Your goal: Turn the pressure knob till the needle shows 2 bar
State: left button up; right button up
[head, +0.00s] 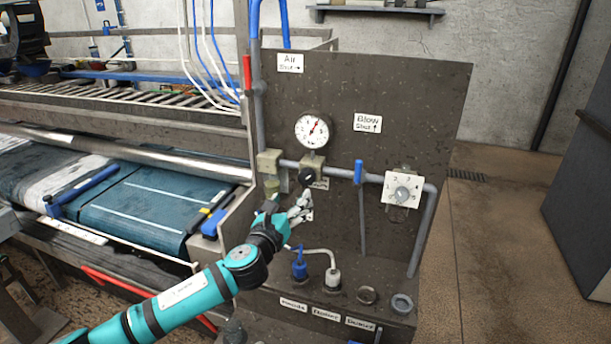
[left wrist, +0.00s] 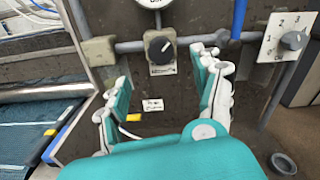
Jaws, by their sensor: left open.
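The round white pressure gauge (head: 313,129) is on the dark panel. Its red needle points up and slightly right; the numbers are too small to read surely. Only its lower rim shows in the left wrist view (left wrist: 152,3). The black pressure knob (head: 308,176) sits on a beige regulator block just below the gauge. It also shows in the left wrist view (left wrist: 160,46), with a pale mark pointing to its upper right. My left gripper (head: 299,206) is open and empty, below and in front of the knob, apart from it. Its fingers (left wrist: 160,78) are spread wide.
A grey pipe runs across the panel, with a blue-handled valve (head: 358,172) and a white numbered dial (head: 402,189) to the right. A blue-topped fitting (head: 299,264) and a curved spout stand on the ledge below. A conveyor with a blue rug (head: 150,205) lies left.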

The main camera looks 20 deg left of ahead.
aim_at(305, 180)
pick_arm(q)
jog(key=w, duration=1)
jog(key=shift+w+d+p, duration=0.15)
jog(key=shift+d+p, duration=0.05)
jog(key=shift+p, duration=0.2)
jog(key=shift+w+f, duration=0.1)
jog(key=shift+w, duration=0.35)
pick_arm(e)
jog(key=shift+w+d+r, duration=0.5)
jog(key=shift+w+r, duration=0.05)
jog(key=shift+w, duration=0.25)
pick_arm(q)
jog(key=shift+c, duration=0.4)
jog(key=c, duration=1.1)
